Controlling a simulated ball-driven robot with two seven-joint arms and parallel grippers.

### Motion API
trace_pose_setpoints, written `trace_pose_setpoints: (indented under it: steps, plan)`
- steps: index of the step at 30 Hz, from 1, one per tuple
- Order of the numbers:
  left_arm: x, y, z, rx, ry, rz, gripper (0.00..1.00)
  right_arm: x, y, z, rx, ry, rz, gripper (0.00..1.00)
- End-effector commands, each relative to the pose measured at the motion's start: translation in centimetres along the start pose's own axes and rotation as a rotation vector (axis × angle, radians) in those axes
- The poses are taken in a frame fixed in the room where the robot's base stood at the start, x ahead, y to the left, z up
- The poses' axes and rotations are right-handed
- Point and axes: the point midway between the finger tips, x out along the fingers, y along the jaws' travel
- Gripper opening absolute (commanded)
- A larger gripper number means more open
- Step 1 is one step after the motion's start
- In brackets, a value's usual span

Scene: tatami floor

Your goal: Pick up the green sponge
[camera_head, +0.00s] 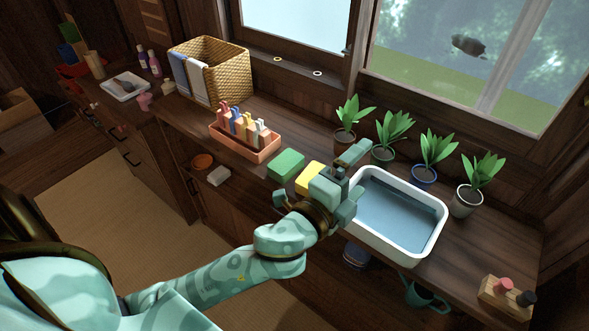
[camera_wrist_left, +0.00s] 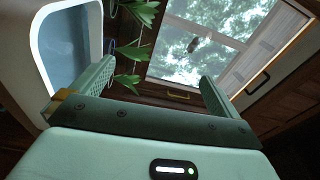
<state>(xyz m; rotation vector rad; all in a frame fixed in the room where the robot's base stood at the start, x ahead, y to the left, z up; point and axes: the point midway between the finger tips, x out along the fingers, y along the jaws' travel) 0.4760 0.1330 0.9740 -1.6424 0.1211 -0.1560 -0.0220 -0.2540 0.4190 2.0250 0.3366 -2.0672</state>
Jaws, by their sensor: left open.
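The green sponge (camera_head: 286,164) lies flat on the wooden counter, between the clothespeg tray and a yellow sponge (camera_head: 310,177). My left gripper (camera_head: 362,170) is open and empty, right of the green sponge and apart from it. It is above the counter, by the left end of the water basin, and partly covers the yellow sponge. In the left wrist view its two fingers (camera_wrist_left: 157,70) are spread with nothing between them. The green sponge does not show in that view. My right gripper is not in view.
A white basin (camera_head: 437,237) of water stands right of my left gripper; it also shows in the wrist view (camera_wrist_left: 38,58). Several potted plants (camera_head: 424,176) line the window side. A terracotta tray (camera_head: 262,155) of pegs and a wicker basket (camera_head: 228,88) stand left of the sponges.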

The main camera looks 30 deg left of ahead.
Motion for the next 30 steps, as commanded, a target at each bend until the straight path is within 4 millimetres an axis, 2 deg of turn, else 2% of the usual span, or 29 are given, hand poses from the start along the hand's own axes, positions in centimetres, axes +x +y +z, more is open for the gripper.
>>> trace_pose_setpoints:
  steps: [1,3,6,8,9,11,13,14,16,17,19,20,21,24,27,29,30]
  plan:
    - [1.1,-1.7,-1.8,0.077,0.083,-0.075,1.00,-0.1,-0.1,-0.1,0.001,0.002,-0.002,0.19]
    - [2.1,-3.8,-4.8,0.205,0.213,-0.188,1.00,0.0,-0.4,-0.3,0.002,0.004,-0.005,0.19]
    - [2.6,-6.0,-9.5,0.431,0.419,-0.361,1.00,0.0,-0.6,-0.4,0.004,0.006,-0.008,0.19]
    - [2.4,-6.5,-12.3,0.600,0.565,-0.473,1.00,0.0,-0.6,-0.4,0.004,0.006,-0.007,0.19]
    - [2.1,-6.4,-14.1,0.733,0.672,-0.550,1.00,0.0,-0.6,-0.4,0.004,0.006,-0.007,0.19]
    - [1.5,-5.3,-16.0,0.962,0.854,-0.661,1.00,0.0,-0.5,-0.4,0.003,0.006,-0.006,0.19]
    - [1.1,-2.6,-16.2,1.259,1.086,-0.755,1.00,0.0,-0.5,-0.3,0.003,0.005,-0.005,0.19]
    - [1.2,-1.2,-15.4,1.388,1.188,-0.778,1.00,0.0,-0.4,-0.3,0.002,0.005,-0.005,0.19]
    - [1.9,1.7,-11.4,1.675,1.430,-0.770,1.00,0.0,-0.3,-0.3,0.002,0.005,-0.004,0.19]
    - [2.4,2.6,-9.0,1.786,1.532,-0.740,1.00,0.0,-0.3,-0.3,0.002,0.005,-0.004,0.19]
    - [3.6,3.4,-2.3,2.000,1.756,-0.610,1.00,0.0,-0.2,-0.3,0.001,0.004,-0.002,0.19]
    - [4.0,3.3,0.7,2.068,1.842,-0.533,1.00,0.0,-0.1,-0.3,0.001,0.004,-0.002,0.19]
    - [4.4,2.6,4.5,2.136,1.942,-0.422,1.00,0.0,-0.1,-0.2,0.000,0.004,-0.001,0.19]
    - [4.6,-0.1,12.4,2.211,2.122,-0.143,1.00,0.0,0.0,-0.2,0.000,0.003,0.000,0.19]
    - [4.2,-2.5,17.2,2.211,2.210,0.059,1.00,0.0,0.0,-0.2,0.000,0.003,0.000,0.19]
    - [3.9,-3.2,18.6,2.202,2.236,0.125,1.00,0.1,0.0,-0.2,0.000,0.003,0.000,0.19]
    - [3.7,-3.3,19.2,-2.191,-2.242,-0.149,1.00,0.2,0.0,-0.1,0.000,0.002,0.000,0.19]
